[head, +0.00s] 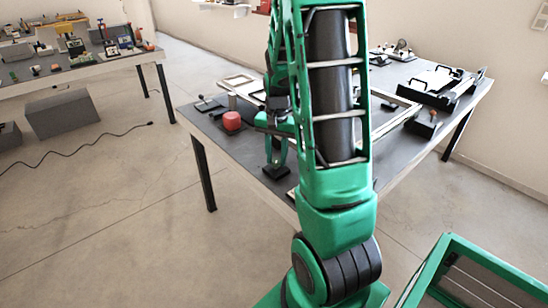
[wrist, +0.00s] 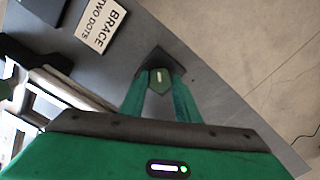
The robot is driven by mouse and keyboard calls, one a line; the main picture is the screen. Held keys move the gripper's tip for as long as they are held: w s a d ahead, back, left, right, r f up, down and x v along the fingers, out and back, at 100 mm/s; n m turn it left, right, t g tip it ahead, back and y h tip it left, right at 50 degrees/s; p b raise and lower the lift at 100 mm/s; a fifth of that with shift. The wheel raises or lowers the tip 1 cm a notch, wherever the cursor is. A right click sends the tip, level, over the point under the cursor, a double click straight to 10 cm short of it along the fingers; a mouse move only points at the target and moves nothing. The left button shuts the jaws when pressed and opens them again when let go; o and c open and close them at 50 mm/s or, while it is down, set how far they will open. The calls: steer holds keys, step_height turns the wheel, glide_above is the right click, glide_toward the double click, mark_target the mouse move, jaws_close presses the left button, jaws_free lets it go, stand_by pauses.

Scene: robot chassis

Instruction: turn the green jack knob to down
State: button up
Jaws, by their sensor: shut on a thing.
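The green jack knob (wrist: 160,81) shows in the wrist view between my fingers. It has a white mark on its face and stands on a dark square base (wrist: 171,57) near the table's edge. My gripper (wrist: 160,93) is shut on the knob, with one green finger on each side of it. In the head view my gripper (head: 277,160) points down at the table's near edge, and its fingers and my arm hide the knob there.
A sign reading "BRACE TWO DOTS" (wrist: 102,26) lies near the knob. A red round thing (head: 232,121) stands left of my gripper on the table (head: 205,122). A pale frame (head: 395,123) and a black tray (head: 437,82) lie right. Open floor is left.

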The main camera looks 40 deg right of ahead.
mark_target(276, 160)
steer(key=n, duration=0.4)
steer(key=shift+w+d+r+n, duration=0.1)
steer(key=shift+w+n, duration=0.15)
steer(key=shift+n, duration=0.05)
steer(key=n, duration=0.4)
steer(key=shift+n, duration=0.3)
steer(key=o, duration=1)
steer(key=shift+o, duration=0.2)
steer(key=shift+s, duration=0.1)
step_height(276, 160, up, 11)
steer(key=shift+f, duration=0.2)
